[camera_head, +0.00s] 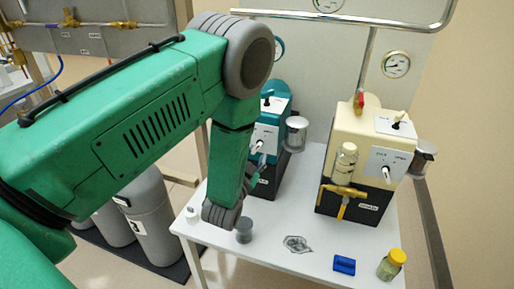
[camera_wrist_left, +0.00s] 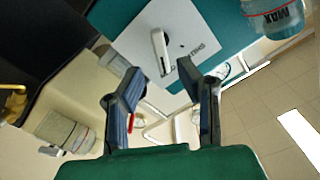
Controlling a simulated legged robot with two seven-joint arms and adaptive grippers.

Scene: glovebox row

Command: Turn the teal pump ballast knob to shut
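The teal pump (camera_head: 280,112) stands on the white table behind my left forearm. Its white front panel (camera_head: 266,136) carries a pale lever knob (camera_head: 256,146), partly beside my arm. In the left wrist view the knob (camera_wrist_left: 160,52) is a white lever on the white panel (camera_wrist_left: 188,35), with small lettering too hard to read. My left gripper (camera_wrist_left: 161,82) is open and empty. Its two dark fingers reach toward the panel below the knob, apart from it in the picture. My right gripper is not in view.
A cream pump (camera_head: 362,135) with a brass tap (camera_head: 343,190) stands right of the teal one. The white table (camera_head: 330,235) also holds a grey cup (camera_head: 244,230), a blue block (camera_head: 344,265) and a yellow-lidded jar (camera_head: 391,264). A clear jar (camera_head: 296,133) hangs beside the teal pump.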

